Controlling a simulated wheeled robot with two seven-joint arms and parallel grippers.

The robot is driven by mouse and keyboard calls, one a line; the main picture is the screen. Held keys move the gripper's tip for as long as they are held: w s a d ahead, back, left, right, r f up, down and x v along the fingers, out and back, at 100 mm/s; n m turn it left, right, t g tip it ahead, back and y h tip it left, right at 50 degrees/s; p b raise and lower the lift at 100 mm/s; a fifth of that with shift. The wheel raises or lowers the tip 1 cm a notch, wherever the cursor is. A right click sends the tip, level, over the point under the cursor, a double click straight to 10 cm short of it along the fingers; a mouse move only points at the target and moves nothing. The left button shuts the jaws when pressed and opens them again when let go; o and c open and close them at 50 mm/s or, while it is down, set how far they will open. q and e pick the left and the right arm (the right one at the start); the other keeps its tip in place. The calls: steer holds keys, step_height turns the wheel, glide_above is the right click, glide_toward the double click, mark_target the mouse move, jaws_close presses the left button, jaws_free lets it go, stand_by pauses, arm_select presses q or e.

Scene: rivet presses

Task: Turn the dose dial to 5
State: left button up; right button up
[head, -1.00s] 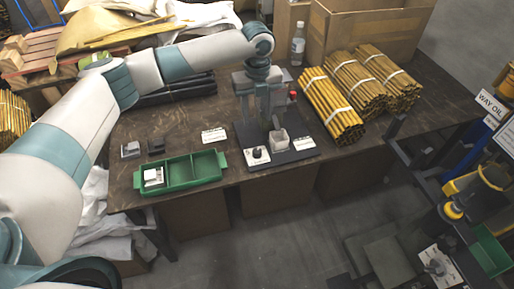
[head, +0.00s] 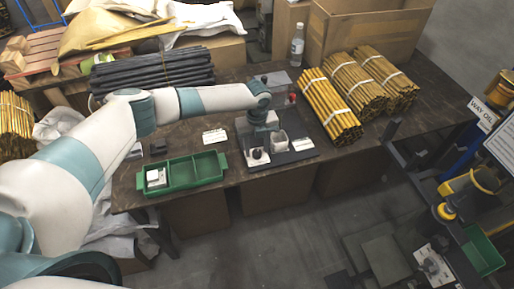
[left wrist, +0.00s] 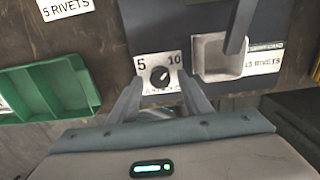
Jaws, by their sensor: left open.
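The dose dial is a black round knob (left wrist: 160,76) on a white plate marked 5 at upper left and 10 at upper right. A light mark on the knob seems to point to the upper right, towards the 10. The dial also shows in the head view (head: 258,156) at the front left of the dark press base. My left gripper (left wrist: 160,84) is open, with one finger on each side of the dial. Whether the fingers touch it, I cannot tell. In the head view, this gripper (head: 257,143) is just behind the dial, partly hidden by its wrist. My right gripper is not in view.
A grey cup (left wrist: 218,58) stands right of the dial, beside a rivets card (left wrist: 262,62). A green tray (left wrist: 50,92) lies to the left. A "5 RIVETS" card (left wrist: 66,8) lies behind it. Bundles of yellow rods (head: 332,104) lie right of the press.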

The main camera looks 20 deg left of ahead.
arm_select(q)
steer(key=shift+f, duration=0.55)
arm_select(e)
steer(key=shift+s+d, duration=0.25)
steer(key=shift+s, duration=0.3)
arm_select(q)
steer(key=c, duration=1)
steer(key=shift+c, duration=0.2)
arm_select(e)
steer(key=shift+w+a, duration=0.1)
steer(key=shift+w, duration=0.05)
